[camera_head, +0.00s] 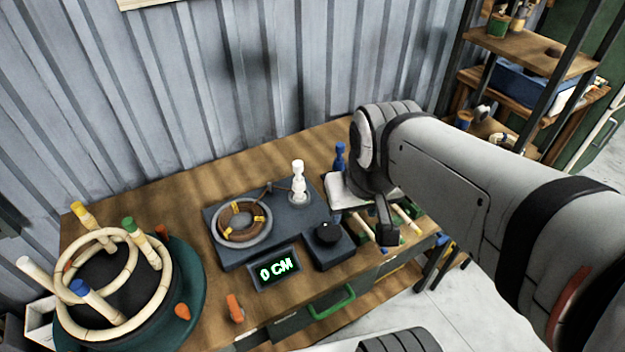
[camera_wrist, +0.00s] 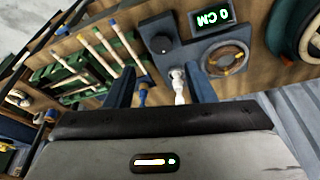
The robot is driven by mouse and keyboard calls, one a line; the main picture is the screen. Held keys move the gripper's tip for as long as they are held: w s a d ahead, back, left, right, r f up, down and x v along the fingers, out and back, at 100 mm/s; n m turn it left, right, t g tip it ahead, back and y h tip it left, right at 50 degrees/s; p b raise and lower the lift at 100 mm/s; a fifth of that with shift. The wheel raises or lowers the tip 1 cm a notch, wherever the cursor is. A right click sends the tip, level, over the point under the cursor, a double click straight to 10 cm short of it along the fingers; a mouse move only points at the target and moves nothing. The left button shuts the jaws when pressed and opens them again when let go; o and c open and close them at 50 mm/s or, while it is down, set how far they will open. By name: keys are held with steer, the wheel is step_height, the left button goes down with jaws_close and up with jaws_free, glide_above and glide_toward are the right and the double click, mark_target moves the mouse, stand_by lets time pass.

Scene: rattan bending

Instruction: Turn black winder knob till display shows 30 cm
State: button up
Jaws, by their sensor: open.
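The black winder knob (camera_head: 327,232) sits on a dark square block at the front right of the dark winder base (camera_head: 225,253). It also shows in the wrist view (camera_wrist: 160,44). The display (camera_head: 277,269) reads 0 CM in green; it appears upside down in the wrist view (camera_wrist: 213,15). A coil (camera_head: 241,222) lies on the base, with a white post (camera_head: 298,183) behind the knob. My gripper (camera_head: 387,232) is to the right of the knob and apart from it. In the wrist view my gripper (camera_wrist: 163,88) has its two fingers spread, with nothing held between them.
A blue piece (camera_head: 340,157) stands behind my arm. A rack of sticks (camera_wrist: 85,65) lies right of the winder. A green bending stand (camera_head: 190,290) with rattan hoops is at the left. An orange-handled tool (camera_head: 235,308) lies at the front edge. Shelves (camera_head: 535,50) stand at the right.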

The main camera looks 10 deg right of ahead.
steer(key=o, duration=0.6)
steer(key=w+f+n+g, duration=0.1)
steer(key=w+f, duration=0.1)
steer(key=w, duration=0.1)
steer(key=w+f+n+g+b, duration=0.1)
steer(key=w+f, duration=0.1)
steer(key=w, duration=0.1)
steer(key=w+f+n+g+h+b, duration=0.1)
steer(key=w+f, duration=0.1)
steer(key=w, duration=0.1)
steer(key=shift+w+a+n, duration=0.15)
steer(key=shift+a+n, duration=0.1)
steer(key=shift+n, duration=0.05)
steer(key=n+g+h+b, duration=0.2)
steer(key=n+g, duration=0.1)
steer(key=n, duration=0.1)
glide_toward(329, 230)
steer(key=shift+g, duration=0.4)
steer(key=x, duration=0.8)
steer(key=shift+w+f+p, duration=0.2)
steer(key=shift+w+p, duration=0.1)
steer(key=shift+p, duration=0.05)
steer(key=c, duration=1)
